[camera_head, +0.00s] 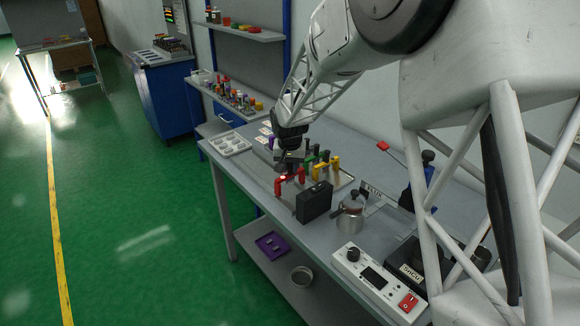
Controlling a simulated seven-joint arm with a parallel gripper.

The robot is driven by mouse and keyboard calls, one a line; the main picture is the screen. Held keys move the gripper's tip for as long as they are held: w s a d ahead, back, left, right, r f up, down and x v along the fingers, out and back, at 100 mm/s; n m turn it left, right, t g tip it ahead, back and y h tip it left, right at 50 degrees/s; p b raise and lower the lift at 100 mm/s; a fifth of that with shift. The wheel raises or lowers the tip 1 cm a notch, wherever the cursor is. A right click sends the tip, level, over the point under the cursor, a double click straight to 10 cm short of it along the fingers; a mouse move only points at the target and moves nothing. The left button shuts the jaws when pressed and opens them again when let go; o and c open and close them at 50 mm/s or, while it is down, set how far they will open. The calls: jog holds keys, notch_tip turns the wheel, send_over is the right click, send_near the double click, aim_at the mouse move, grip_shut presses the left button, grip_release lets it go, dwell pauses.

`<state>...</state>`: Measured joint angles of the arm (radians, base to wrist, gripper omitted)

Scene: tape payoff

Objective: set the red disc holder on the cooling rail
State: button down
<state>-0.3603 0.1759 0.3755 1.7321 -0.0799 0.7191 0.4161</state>
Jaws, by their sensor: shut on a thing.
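My gripper (290,165) points down over the workbench, among small coloured holders. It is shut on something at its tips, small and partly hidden. A red piece (279,187) shows just below and in front of the jaws, with a bright spot on top; it appears to be the red disc holder in my grip. Whether it touches the surface below, I cannot tell. Yellow (322,169) and green (309,162) holders stand close to the right of the gripper, on or beside a flat tray. I cannot clearly tell which part is the cooling rail.
A black case (314,202) stands just in front of the gripper, with a metal kettle (350,213) to its right. A white control box (378,284) is at the bench's near end. A white compartment tray (230,145) lies left. Bare bench (244,170) lies between.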

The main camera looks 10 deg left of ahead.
jog(key=shift+f, duration=0.3)
dwell(0.4)
jog(key=c, duration=0.9)
grip_release()
jog(key=shift+o, duration=0.5)
jog(key=o, duration=0.5)
jog(key=shift+r, duration=0.15)
jog(key=shift+r, duration=3.35)
